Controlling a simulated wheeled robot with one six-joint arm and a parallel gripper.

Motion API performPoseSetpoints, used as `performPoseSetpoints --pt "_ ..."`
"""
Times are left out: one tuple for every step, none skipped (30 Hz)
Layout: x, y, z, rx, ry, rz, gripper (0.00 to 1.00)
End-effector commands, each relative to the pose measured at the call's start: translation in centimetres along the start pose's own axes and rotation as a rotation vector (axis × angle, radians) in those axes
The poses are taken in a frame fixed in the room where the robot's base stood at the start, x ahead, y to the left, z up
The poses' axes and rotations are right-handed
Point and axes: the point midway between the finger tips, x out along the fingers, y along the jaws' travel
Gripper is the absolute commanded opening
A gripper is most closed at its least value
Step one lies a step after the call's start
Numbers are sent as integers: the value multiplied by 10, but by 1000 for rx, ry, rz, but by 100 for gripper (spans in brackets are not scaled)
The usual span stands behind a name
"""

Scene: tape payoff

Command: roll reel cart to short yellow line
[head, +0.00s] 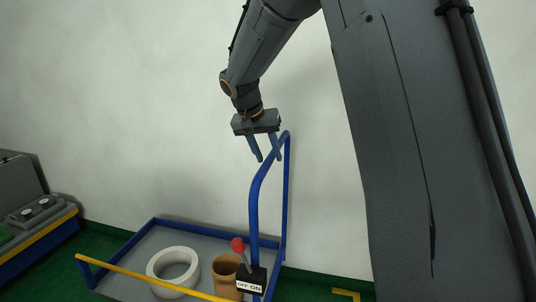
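The reel cart (135,247) has a grey deck with a blue rim, a yellow bar (150,276) along its near side and a tall blue push handle (254,205) at its right end. My gripper (265,157) points down at the top of the handle, its two fingers apart with a gap between them. The right finger overlaps the handle's top bend in the picture; I cannot tell whether they touch. A yellow floor mark (346,293) shows at the bottom edge, right of the cart. It looks like a corner, and part of it is cut off.
A white ring-shaped reel (173,267) and a brown hollow cylinder (226,272) are on the deck. A red-knobbed lever (238,245) with an OFF/ON box (251,283) is near the handle. A bench (40,232) stands left. A white wall (130,110) is behind.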

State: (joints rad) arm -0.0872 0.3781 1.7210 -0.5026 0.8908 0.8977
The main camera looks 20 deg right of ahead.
Motion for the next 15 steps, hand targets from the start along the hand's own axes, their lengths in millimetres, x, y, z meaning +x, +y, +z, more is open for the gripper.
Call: performPoseSetpoints --pt "0 0 0 -1 -1 0 39" --pt "0 0 0 -1 -1 0 39" --pt "0 0 1 -1 -1 0 39" --pt "0 0 1 -1 -1 0 39" --pt "-1 0 1 -1 -1 0 39" --pt "-4 0 0 -1 0 0 39" --pt "-6 -1 0 0 0 -1 39" --pt "-9 -1 0 0 1 -1 39" --pt "-15 -1 0 0 2 -2 39" --pt "-19 -1 0 0 1 -2 39" --pt "-24 -1 0 0 2 -3 39" --pt "-31 -1 0 0 2 -3 39" --pt "-36 -1 0 0 2 -2 39" --pt "-42 -1 -1 0 3 -3 39" --pt "-48 -1 0 0 2 -2 39"
